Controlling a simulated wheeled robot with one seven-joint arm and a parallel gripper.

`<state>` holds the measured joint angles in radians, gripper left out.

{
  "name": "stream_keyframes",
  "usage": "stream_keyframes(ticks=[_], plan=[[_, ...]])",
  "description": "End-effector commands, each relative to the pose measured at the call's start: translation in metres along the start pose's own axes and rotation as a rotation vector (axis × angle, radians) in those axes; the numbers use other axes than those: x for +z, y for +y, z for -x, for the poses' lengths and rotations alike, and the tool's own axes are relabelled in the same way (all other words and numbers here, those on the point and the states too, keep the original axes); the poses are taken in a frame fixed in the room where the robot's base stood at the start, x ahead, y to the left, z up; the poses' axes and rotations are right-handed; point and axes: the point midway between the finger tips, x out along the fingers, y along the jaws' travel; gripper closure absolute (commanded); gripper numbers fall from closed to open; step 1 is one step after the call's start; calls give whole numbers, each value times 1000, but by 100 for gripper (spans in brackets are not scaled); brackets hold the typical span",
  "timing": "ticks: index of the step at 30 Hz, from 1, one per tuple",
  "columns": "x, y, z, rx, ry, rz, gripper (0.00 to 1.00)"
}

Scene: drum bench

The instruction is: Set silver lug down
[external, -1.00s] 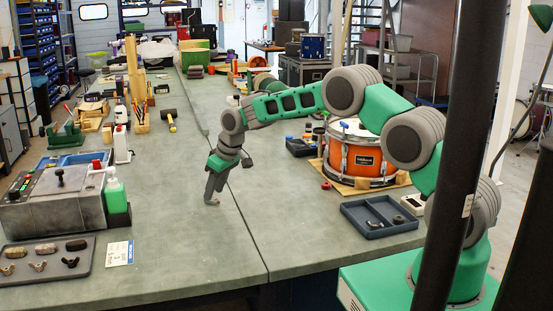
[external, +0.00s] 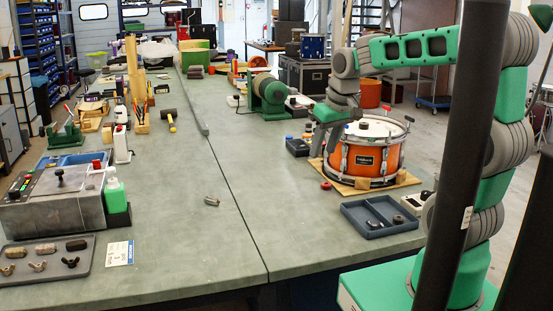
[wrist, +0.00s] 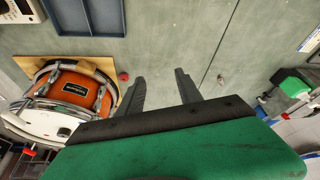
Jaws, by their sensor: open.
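The silver lug (external: 212,201) lies on its side on the bare grey-green bench top (external: 180,245), left of the seam. It also shows as a small piece in the wrist view (wrist: 220,78), right of my fingers. My gripper (external: 322,152) is open and empty. It hangs beside the left side of the orange drum (external: 365,160), well right of the lug and apart from it. In the wrist view my gripper's two fingers (wrist: 161,76) stand apart with only bench between them.
The drum stands on a wooden board (external: 350,191). A small red piece (external: 325,186) lies by the board. A blue-grey tray (external: 385,236) with dark parts is at the front right. A grey tray (external: 30,280) holds several lugs and wing nuts at the left.

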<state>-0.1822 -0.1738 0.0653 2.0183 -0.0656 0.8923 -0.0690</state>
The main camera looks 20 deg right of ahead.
Motion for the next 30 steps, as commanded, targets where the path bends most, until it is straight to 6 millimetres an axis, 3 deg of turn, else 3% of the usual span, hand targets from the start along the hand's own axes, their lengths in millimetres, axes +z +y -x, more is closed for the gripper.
stream_keyframes(ticks=[1, 3, 6, 9, 30], plan=[[40, 16, 11, 25, -2, -67, 58], [88, 31, 16, 54, -12, -146, 58], [137, 42, 16, 83, -22, -230, 58], [161, 45, 14, 96, -29, -267, 58], [164, 45, 12, 97, -33, -272, 58]])
